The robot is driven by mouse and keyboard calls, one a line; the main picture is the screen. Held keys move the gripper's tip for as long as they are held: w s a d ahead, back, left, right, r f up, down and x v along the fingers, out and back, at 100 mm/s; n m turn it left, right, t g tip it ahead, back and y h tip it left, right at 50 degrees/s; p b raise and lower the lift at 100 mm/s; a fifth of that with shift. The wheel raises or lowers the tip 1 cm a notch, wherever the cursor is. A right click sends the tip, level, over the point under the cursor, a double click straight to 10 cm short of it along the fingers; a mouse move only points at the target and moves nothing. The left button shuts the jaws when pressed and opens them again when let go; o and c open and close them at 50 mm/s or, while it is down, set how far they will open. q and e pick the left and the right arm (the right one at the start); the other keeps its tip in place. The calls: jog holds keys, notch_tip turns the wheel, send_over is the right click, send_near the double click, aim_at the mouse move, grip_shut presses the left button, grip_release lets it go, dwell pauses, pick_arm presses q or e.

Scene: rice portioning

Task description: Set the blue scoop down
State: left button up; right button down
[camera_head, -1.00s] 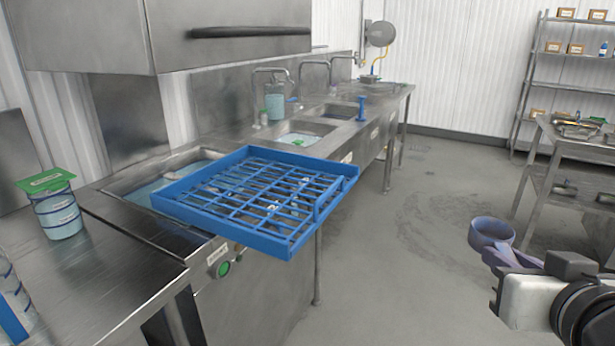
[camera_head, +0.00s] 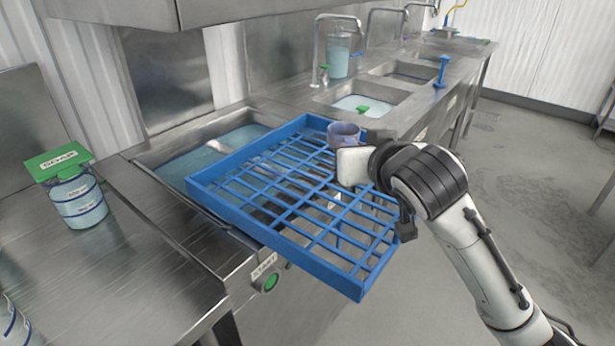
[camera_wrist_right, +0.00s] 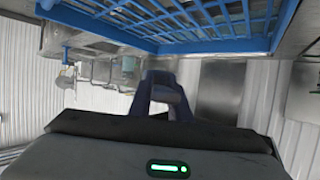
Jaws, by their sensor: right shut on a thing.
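The blue scoop (camera_head: 343,131) is a small greyish-blue cup over the far right part of the blue rack (camera_head: 212,204). My right gripper (camera_head: 347,150) is shut on the scoop's handle, which is mostly hidden by the gripper in the head view. In the right wrist view the dark blue scoop (camera_wrist_right: 163,90) shows ahead of the gripper, with the blue rack (camera_wrist_right: 225,42) across the top. I cannot tell how far the scoop is above the rack, or if they touch. My left gripper is in neither view now.
The rack juts over the front edge of a sink (camera_head: 200,163) holding bluish water. A green-lidded container (camera_head: 78,200) stands on the left counter (camera_head: 130,275). More basins, taps and a clear jug (camera_head: 339,62) lie beyond. Floor at right is open.

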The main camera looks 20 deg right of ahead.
jog(key=d+r+x, duration=0.1)
jog(key=x, duration=1.1)
send_over(334, 187)
jog(key=shift+h, duration=0.4)
notch_tip(334, 187, down, 6)
jog(key=shift+d+r+p, duration=0.1)
jog(key=shift+r+p, duration=0.15)
jog(key=shift+p, duration=0.2)
jog(key=shift+f, duration=2.7)
jog(key=shift+f, duration=0.1)
jog(key=shift+f, duration=0.15)
jog(key=c, duration=1.6)
grip_release()
jog(key=shift+c, duration=0.2)
